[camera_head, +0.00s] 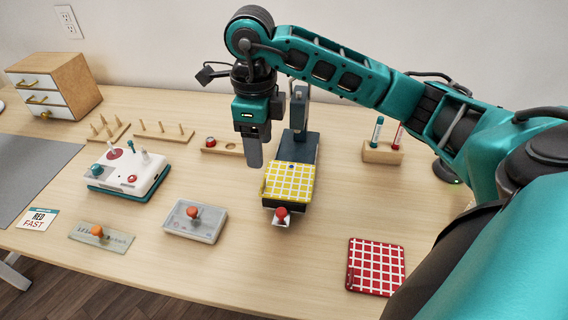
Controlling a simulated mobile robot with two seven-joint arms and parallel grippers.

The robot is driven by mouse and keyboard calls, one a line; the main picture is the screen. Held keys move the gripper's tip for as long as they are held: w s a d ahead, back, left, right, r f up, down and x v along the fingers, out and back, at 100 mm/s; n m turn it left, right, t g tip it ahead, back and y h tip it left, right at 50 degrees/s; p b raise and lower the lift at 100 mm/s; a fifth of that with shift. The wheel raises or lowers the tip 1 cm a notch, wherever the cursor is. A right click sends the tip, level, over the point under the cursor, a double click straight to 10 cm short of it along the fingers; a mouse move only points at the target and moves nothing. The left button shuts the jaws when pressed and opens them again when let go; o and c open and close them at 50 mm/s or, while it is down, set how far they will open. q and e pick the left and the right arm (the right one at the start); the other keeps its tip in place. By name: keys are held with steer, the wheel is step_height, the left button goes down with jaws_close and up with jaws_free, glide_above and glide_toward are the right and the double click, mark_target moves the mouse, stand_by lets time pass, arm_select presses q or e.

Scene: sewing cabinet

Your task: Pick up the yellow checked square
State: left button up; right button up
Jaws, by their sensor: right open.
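The yellow checked square (289,183) lies in the middle of the table on the base of a dark stand, just behind a small white piece with a red knob. My right gripper (255,165) points down just to the left of the square's back left corner. It looks apart from the square and holds nothing that I can see. The gap between its fingers is hard to make out from this side. My left gripper is not in view.
A dark upright stand (299,133) rises behind the square. A red checked square (376,267) lies at front right. A grey box with a red knob (195,222) and a white control box (127,170) stand to the left. A wooden holder with tubes (382,153) is at back right.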

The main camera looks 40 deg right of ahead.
mark_target(263, 182)
step_height(263, 182, down, 9)
steer(key=shift+s+f+b, duration=0.15)
steer(key=shift+f+b, duration=0.05)
steer(key=shift+b, duration=0.1)
jaws_close()
stand_by(0.7)
steer(key=shift+r, duration=0.15)
